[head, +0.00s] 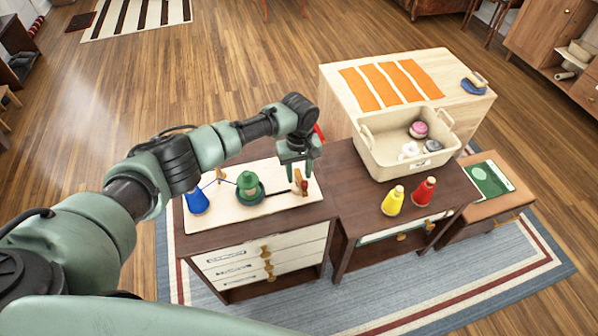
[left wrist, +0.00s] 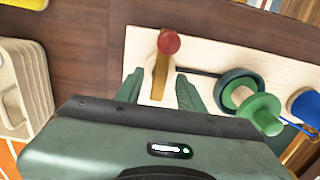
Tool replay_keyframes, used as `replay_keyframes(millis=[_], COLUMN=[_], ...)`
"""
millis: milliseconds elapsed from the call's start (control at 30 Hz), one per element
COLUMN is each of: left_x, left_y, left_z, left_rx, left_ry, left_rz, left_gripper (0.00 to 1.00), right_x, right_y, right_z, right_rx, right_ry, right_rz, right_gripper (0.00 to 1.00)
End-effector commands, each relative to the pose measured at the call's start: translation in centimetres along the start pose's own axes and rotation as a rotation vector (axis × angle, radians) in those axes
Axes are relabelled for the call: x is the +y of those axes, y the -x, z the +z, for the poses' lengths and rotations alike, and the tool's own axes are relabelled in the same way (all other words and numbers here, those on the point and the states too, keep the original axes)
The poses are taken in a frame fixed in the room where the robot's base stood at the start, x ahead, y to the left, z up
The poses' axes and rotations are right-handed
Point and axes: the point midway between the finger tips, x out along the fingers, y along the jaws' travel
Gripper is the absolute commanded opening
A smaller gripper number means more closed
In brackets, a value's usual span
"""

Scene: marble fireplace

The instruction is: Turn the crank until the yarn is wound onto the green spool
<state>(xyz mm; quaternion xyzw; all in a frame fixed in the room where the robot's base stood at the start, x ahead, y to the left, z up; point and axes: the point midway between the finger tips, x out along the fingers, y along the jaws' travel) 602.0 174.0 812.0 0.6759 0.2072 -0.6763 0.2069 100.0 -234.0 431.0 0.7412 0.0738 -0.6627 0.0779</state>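The green spool (head: 248,187) stands on a pale board (head: 230,214) on the left cabinet. A blue yarn cone (head: 196,202) stands at the board's left end. The wooden crank (head: 303,187) is at its right end; its red knob (left wrist: 169,42) shows in the left wrist view. There the spool (left wrist: 256,108) and the blue cone (left wrist: 306,106) are to the right, with blue yarn (left wrist: 299,127) between them. My left gripper (head: 295,172) is above the crank. Its fingers (left wrist: 159,88) are open, one on each side of the crank, with gaps visible. My right gripper is not in view.
Yellow (head: 393,201) and red (head: 424,191) yarn cones stand on the middle table (head: 352,196). A cream bin (head: 385,170) with yarn balls is behind them. Orange strips (head: 380,87) lie on the wooden chest farther back. Bare floor lies behind the cabinet.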

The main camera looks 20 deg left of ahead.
Motion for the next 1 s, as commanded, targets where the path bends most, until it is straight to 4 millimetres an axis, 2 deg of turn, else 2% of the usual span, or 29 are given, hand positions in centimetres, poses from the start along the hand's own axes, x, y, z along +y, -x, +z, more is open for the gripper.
replay_keyframes(millis=[67, 100, 200, 400, 633, 1000], left_x=[0.0, 0.0, 0.0, 0.0, 0.0, 0.0], left_y=[0.0, 0.0, 0.0, 0.0, 0.1, 0.2], left_z=[0.0, 0.0, 0.0, 0.0, 0.0, 0.1], left_rx=[0.000, 0.000, 0.000, 0.000, -0.001, -0.001], left_ry=[0.000, 0.000, 0.000, -0.002, -0.053, -0.325], left_rz=[0.000, 0.000, 0.000, 0.000, 0.000, 0.001], left_gripper=[0.35, 0.24, 0.00, 0.00, 0.00, 0.00], right_x=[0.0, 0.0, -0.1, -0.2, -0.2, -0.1], right_y=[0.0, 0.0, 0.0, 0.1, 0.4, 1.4], right_z=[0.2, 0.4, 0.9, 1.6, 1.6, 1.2], right_rx=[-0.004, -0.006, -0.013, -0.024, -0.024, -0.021], right_ry=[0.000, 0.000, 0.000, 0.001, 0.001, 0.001], right_rz=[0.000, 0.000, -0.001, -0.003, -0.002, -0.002], right_gripper=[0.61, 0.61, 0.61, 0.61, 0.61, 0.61])
